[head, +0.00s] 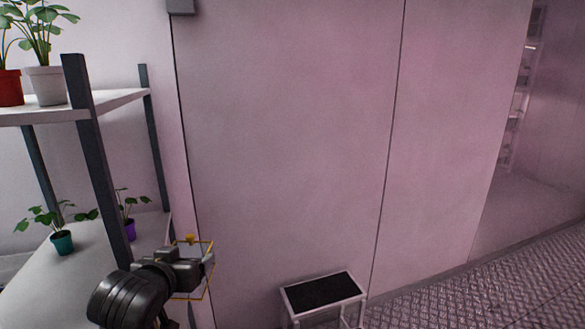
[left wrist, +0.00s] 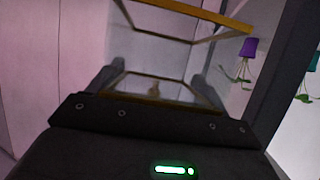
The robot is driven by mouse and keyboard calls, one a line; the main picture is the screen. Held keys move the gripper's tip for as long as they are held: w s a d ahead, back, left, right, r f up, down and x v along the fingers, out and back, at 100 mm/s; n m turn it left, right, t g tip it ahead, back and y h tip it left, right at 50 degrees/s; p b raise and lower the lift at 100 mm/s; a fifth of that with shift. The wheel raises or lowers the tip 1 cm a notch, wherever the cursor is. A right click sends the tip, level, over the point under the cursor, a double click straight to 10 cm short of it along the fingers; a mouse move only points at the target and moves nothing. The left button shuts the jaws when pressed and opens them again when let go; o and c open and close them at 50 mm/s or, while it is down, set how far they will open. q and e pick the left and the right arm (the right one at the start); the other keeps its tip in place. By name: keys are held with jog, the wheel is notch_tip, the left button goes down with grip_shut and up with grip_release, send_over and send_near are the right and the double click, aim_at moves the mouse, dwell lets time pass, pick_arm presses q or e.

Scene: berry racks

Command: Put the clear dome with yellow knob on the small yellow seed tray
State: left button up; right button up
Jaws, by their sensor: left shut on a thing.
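The clear dome, with thin yellow edges, shows at the lower left of the head view, its yellow knob (head: 190,238) on top. My left gripper (head: 207,258) is shut on the dome, beside the shelf's front corner. In the left wrist view the dome's yellow rim (left wrist: 190,14) crosses the top, and the clear walls lie between my left gripper's fingers (left wrist: 148,85). The dome is off the shelf. No small yellow seed tray can be made out in either view. My right gripper is not in view.
A white shelf rack with dark posts (head: 97,160) stands at left. It bears a teal pot (head: 62,242), a purple pot (head: 130,230), a red pot (head: 10,88) and a white pot (head: 46,86). A low black-topped stand (head: 322,291) is by the pink wall. Floor at right is clear.

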pick_arm(q)
notch_tip(320, 180, down, 3)
jog(key=shift+r+b, duration=0.15)
jog(key=shift+b, duration=0.5)
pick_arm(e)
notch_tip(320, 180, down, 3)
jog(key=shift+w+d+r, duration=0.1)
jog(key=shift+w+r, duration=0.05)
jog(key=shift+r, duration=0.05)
